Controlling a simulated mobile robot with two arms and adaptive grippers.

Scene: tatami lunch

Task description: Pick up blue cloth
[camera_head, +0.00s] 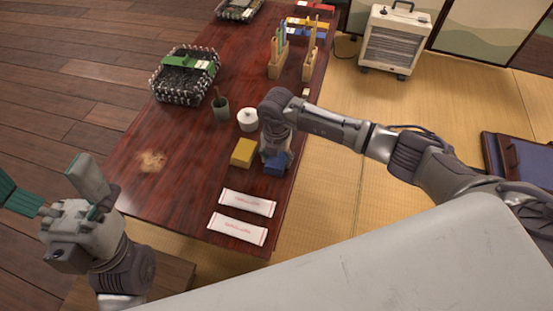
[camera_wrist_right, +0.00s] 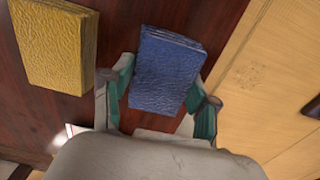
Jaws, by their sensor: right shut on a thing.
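The blue cloth (camera_head: 276,163) is a folded, textured block near the right edge of the table, partly covered by my right gripper in the head view. In the right wrist view the blue cloth (camera_wrist_right: 164,70) sits between the two green-padded fingers of my right gripper (camera_wrist_right: 158,105), which is shut on it. I cannot tell whether the cloth is clear of the table. My left gripper (camera_head: 48,192) is open and empty at the lower left, away from the cloth.
A yellow cloth (camera_head: 243,153) lies just left of the blue one. Two white packets (camera_head: 247,203) lie nearer the table's front edge. A white lidded pot (camera_head: 248,120) and a dark cup (camera_head: 221,110) stand behind. The dark wooden table (camera_head: 185,195) is clear toward its front left.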

